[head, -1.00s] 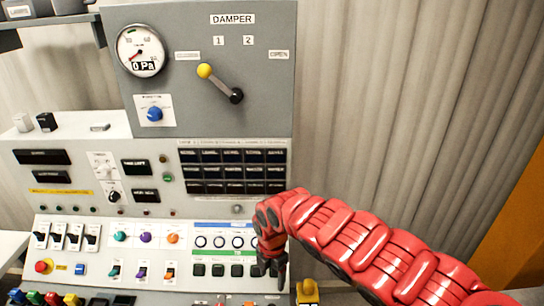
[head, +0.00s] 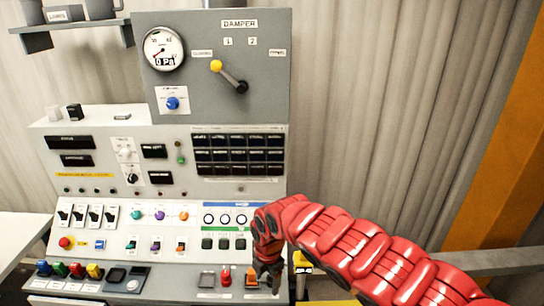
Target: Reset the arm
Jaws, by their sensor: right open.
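My right arm is red and comes in from the right. Its dark gripper (head: 268,275) points down in front of the lower right part of the grey control panel (head: 105,140), by the orange switch at the panel's front ledge. Its jaws are open and I see nothing held in them. Whether the fingers touch the ledge cannot be told. My left gripper is not in view.
The damper lever with a yellow knob (head: 216,66) points up and left on the upper panel. A gauge (head: 164,48) reads 0 Pa. Coloured buttons and switches line the ledge. A yellow object (head: 302,260) stands beside the gripper. An orange post (head: 500,140) is at the right.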

